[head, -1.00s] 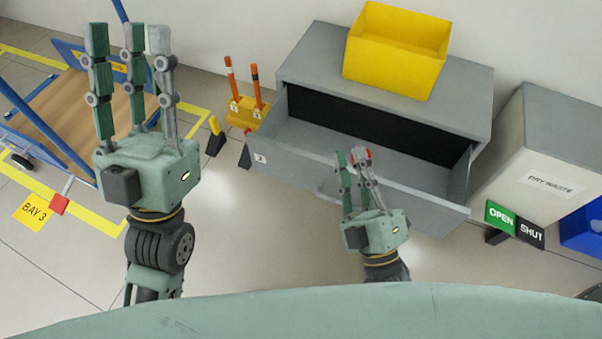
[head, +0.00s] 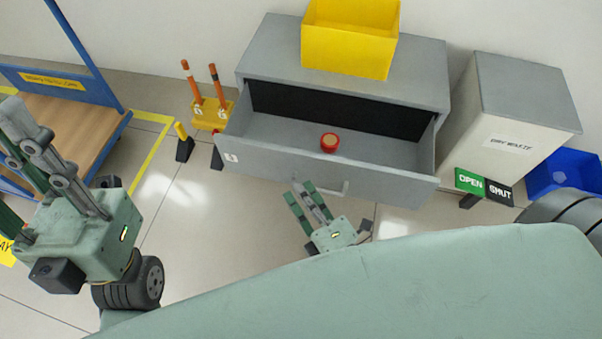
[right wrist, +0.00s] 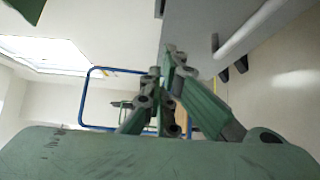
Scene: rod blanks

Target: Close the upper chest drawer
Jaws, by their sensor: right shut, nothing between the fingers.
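The grey chest (head: 275,50) stands against the back wall with its drawer (head: 385,182) pulled well out in the head view. A red round piece with a tan top (head: 329,142) lies inside the drawer. A bar handle (head: 330,189) is on the drawer front. My right gripper (head: 302,187) is shut and empty, just in front of the drawer front, left of the handle; contact cannot be told. In the right wrist view, its fingers (right wrist: 172,65) are beside the grey drawer front (right wrist: 205,30) and its handle (right wrist: 255,28). My left gripper (head: 25,130) is open and empty, far left.
A yellow bin (head: 350,45) stands on the chest. A dry-waste box (head: 500,125), an open/shut sign (head: 483,185) and a blue bin (head: 575,165) are at the right. Orange posts in a yellow base (head: 212,112) stand left. A blue cart (head: 75,130) is further left.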

